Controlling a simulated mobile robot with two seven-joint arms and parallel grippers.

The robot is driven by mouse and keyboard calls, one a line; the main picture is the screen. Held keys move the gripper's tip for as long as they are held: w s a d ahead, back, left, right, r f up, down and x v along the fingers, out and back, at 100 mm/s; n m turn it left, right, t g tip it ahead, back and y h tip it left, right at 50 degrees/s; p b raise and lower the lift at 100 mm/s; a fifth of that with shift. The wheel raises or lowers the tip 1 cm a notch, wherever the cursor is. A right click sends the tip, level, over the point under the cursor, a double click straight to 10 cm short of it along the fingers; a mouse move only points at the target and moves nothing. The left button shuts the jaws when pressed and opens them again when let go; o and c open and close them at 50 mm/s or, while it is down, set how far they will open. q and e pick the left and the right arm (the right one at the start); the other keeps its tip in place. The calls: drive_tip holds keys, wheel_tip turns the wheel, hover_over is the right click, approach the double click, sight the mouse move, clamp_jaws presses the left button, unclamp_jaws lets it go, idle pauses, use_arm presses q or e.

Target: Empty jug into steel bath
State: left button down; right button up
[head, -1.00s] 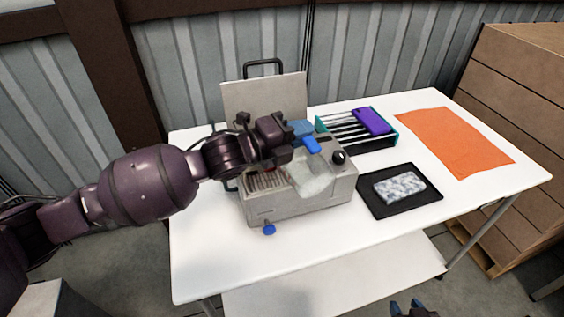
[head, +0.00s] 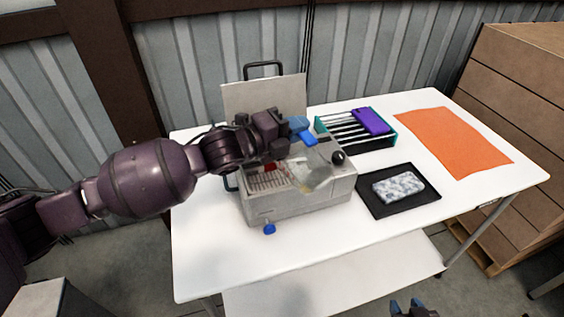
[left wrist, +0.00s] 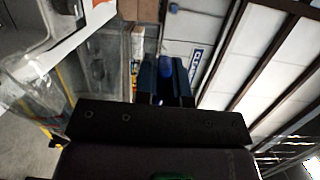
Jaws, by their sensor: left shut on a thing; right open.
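The steel bath (head: 300,204) is a grey box on the white table, with an open top, a rack inside, a black knob and a blue tap at its front. The clear jug (head: 323,174) is tilted over the bath's right part. My left gripper (head: 299,127) is shut on the jug's blue handle (head: 307,139). The left wrist view shows the handle (left wrist: 166,68) between the fingers and the clear jug body (left wrist: 34,88) at left. I cannot tell how much liquid is in it. My right gripper (head: 411,307) is open at the bottom edge, away from the table.
A grey lid panel (head: 262,98) with a black handle stands behind the bath. To the right are a teal-ended rack (head: 352,133) with a purple item (head: 371,121), a black tray (head: 376,207) with a patterned block (head: 398,187), and an orange cloth (head: 455,143). The table's front left is clear.

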sight(309, 144)
use_arm(q)
drive_tip(key=shift+w+a+r+n+p, duration=0.2)
drive_tip(key=shift+w+a+n+p, duration=0.2)
drive_tip(key=shift+w+n, duration=0.15)
use_arm(e)
drive_tip(key=shift+w+r, duration=0.3)
drive_tip(key=shift+r, duration=0.3)
use_arm(q)
drive_tip(key=s+f+m+b, duration=0.1)
drive_tip(key=s+d+f+m+b, duration=0.1)
drive_tip(key=b, duration=0.1)
drive_tip(key=shift+s+d, duration=0.3)
drive_tip(key=shift+s, duration=0.05)
drive_tip(key=shift+s+d+r+m+p, duration=0.4)
drive_tip(key=shift+s+r+m+p, duration=0.1)
drive_tip(key=shift+s, duration=0.15)
drive_tip(key=shift+s+d+r+m+p, duration=0.35)
drive_tip(key=shift+s+m+p, duration=0.15)
drive_tip(key=shift+s, duration=0.1)
drive_tip(key=shift+s+d+f+t, duration=0.1)
drive_tip(key=shift+s+t, duration=0.1)
drive_tip(key=shift+t, duration=0.1)
use_arm(e)
drive_tip(key=shift+w+a+f, duration=0.15)
